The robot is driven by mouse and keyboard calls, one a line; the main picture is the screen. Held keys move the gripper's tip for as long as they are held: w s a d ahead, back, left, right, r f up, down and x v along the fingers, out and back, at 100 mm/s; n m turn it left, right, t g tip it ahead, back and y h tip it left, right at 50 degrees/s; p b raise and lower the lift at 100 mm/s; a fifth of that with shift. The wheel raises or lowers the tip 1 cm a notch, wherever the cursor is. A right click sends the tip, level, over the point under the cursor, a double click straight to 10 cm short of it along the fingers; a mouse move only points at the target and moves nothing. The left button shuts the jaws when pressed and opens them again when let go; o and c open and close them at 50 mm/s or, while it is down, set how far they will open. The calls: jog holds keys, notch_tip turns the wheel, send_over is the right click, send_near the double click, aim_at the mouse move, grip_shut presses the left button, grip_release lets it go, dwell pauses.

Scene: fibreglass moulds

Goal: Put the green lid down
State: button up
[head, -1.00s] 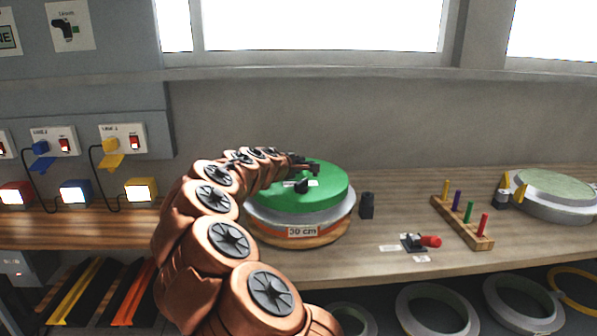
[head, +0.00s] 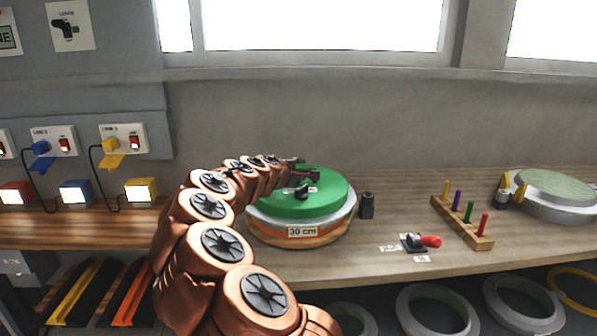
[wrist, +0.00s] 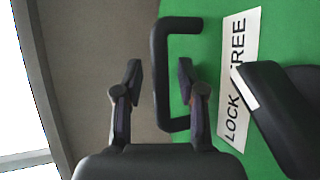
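The green lid (wrist: 285,30) fills the right of that view, with a "LOCK / FREE" label (wrist: 238,75) and a black lever (wrist: 285,110). The lever's exact setting is hard to tell.
A dark cylinder (head: 367,205) stands right of the mould. Further right are a red-handled clamp (head: 420,242), a wooden rack with coloured pegs (head: 462,222) and another round mould (head: 560,195). Switch boxes and lamps are at the left. The wall is close behind.

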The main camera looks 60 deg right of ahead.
jog(key=shift+r, duration=0.1)
jog(key=v, duration=1)
jog(key=shift+a, duration=0.35)
jog(key=shift+s+a+r, duration=0.2)
jog(key=shift+a+r, duration=0.1)
jog(key=shift+a, duration=0.25)
